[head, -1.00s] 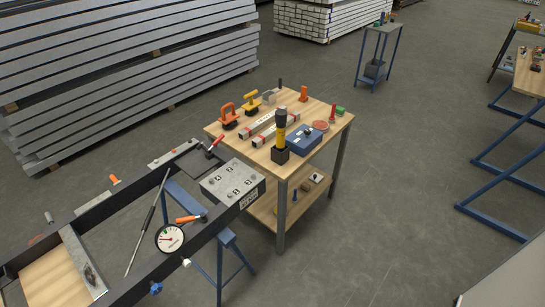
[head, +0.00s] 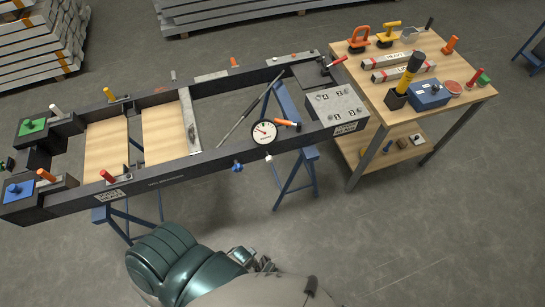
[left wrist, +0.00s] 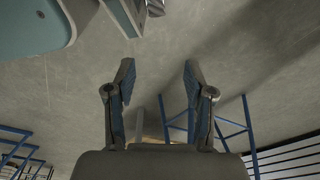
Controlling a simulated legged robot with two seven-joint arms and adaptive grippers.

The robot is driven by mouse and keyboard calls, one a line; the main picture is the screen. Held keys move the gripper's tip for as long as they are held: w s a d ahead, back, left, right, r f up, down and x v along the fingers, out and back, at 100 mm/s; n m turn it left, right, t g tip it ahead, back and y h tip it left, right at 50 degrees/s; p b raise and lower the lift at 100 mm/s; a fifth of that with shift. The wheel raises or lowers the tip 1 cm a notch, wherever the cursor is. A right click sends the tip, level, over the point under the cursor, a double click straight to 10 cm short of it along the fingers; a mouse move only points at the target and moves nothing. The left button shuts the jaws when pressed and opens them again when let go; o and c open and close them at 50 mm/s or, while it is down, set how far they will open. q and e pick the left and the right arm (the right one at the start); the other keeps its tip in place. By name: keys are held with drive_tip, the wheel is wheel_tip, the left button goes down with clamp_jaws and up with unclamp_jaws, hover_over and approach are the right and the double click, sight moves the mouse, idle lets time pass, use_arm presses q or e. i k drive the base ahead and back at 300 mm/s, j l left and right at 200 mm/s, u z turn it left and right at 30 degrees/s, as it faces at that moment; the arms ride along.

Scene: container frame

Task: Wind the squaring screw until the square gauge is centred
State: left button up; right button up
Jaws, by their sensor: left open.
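The round white dial gauge (head: 265,132) is on the near rail of the black frame (head: 205,158), toward its right end. A dark needle shows, but its exact reading is too small to tell. An orange-handled part (head: 287,123) sits just right of the dial, and a blue knob (head: 237,166) sticks out of the near rail to its lower left. I cannot tell which is the squaring screw. My left gripper (left wrist: 158,75) is open and empty in the left wrist view, over grey floor, apart from the frame. My right gripper is not in view.
Blue trestles (head: 296,165) carry the frame. A wooden side table (head: 445,112) at the right holds tools, bars and a blue box (head: 428,95). Stacked beams (head: 35,45) stand at the far left. The floor before the frame is clear.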

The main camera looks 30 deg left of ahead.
sight(237, 167)
drive_tip(key=u, duration=1.75)
